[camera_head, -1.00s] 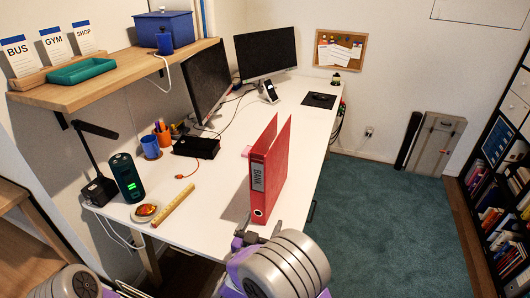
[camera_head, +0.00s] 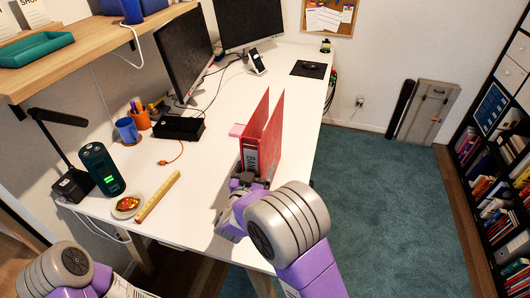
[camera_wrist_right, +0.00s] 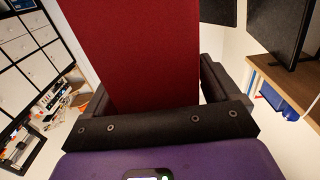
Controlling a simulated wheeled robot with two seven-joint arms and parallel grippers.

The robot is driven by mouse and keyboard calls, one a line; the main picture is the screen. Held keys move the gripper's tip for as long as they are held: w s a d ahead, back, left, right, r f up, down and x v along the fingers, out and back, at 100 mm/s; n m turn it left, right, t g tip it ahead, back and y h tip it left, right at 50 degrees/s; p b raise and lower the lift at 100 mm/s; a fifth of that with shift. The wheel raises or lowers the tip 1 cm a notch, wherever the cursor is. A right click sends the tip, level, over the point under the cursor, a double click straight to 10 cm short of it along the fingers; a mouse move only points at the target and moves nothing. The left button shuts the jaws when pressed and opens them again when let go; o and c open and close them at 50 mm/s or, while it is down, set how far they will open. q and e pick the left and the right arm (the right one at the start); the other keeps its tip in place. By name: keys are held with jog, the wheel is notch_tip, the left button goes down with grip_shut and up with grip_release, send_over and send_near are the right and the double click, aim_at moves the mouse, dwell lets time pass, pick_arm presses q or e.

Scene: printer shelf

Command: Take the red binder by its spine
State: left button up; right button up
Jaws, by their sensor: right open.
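The red binder (camera_head: 271,145) stands upright on the white desk near its right edge, with its BANK-labelled spine (camera_head: 252,161) toward me. My right gripper (camera_head: 248,181) is at the lower part of the spine and hides some of it. In the right wrist view the red binder (camera_wrist_right: 140,50) fills the space between the two black fingers of the right gripper (camera_wrist_right: 155,88). One finger is on each side, with a visible gap at the right finger. The jaws are open. Only part of my left arm shows at the bottom left; its gripper is out of view.
A pink item (camera_head: 237,130) is beside the binder. Carpet lies clear to the right.

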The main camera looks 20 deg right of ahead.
jog(key=shift+c, duration=0.4)
grip_shut()
jog(key=shift+w+r, duration=0.1)
jog(key=shift+r, duration=0.15)
